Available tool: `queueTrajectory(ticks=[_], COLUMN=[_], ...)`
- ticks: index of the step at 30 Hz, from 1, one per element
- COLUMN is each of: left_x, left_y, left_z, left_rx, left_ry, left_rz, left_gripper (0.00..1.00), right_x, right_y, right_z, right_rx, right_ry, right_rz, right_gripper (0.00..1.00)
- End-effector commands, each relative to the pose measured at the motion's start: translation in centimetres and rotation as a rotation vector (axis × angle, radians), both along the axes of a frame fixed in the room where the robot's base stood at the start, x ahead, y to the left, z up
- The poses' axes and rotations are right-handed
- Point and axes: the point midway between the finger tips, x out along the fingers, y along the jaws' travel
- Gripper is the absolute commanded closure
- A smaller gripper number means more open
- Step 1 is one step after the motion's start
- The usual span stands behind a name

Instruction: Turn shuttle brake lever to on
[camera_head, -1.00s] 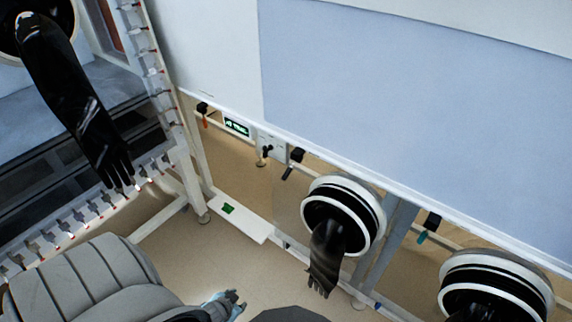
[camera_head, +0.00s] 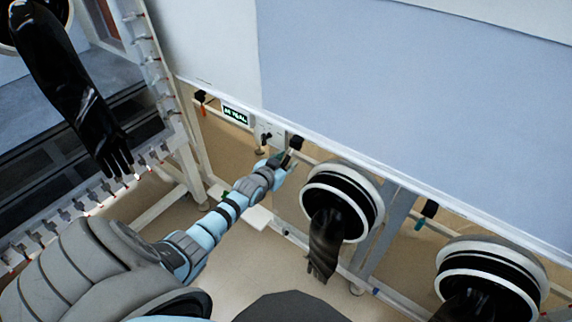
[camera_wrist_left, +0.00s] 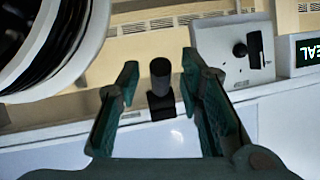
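A black lever (camera_head: 297,142) is mounted under the lower edge of the pale blue-grey cabinet, between a small white panel and a glove port. In the left wrist view its dark, stubby handle (camera_wrist_left: 160,76) stands between my fingers, with a gap on each side. My left gripper (camera_head: 284,162) is open at this lever; its fingers also show in the wrist view (camera_wrist_left: 158,80). A second black lever (camera_head: 266,138) sits on the white panel and appears in the wrist view (camera_wrist_left: 250,50). No label naming the brake is readable. My right gripper is out of view.
A glove port (camera_head: 372,200) with a hanging black glove stands right of the lever. A lit green sign (camera_head: 236,115) is left of the panel. An orange-tipped lever (camera_head: 201,97) and a teal-tipped lever (camera_head: 428,210) hang along the same rail.

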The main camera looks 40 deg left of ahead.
Motion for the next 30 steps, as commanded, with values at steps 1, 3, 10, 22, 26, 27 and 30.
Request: queueTrajectory(ticks=[1,3,10,22,26,27,30], left_x=[0.4,0.7,0.79,0.75,0.76,0.78,0.93], left_y=[0.08,0.13,0.13,0.12,0.11,0.09,-0.1], left_z=[-0.44,-0.38,-0.11,-0.13,-0.16,-0.2,-0.44], left_rx=[-0.001,-0.001,0.0,0.0,0.0,0.001,0.0], left_ry=[0.0,0.001,0.001,0.001,0.001,-0.001,-0.01], left_rz=[0.0,0.0,-0.001,-0.001,-0.001,-0.001,-0.005], left_gripper=[0.66,0.66,0.66,1.0,1.0,1.0,1.0], right_x=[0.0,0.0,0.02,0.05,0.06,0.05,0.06], right_y=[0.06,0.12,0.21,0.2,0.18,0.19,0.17], right_z=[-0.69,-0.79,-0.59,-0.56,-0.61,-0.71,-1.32], right_rx=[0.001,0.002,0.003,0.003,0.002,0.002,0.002], right_ry=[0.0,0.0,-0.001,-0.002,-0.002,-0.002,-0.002], right_rz=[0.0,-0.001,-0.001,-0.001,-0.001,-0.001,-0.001], right_gripper=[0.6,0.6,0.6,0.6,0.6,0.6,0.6])
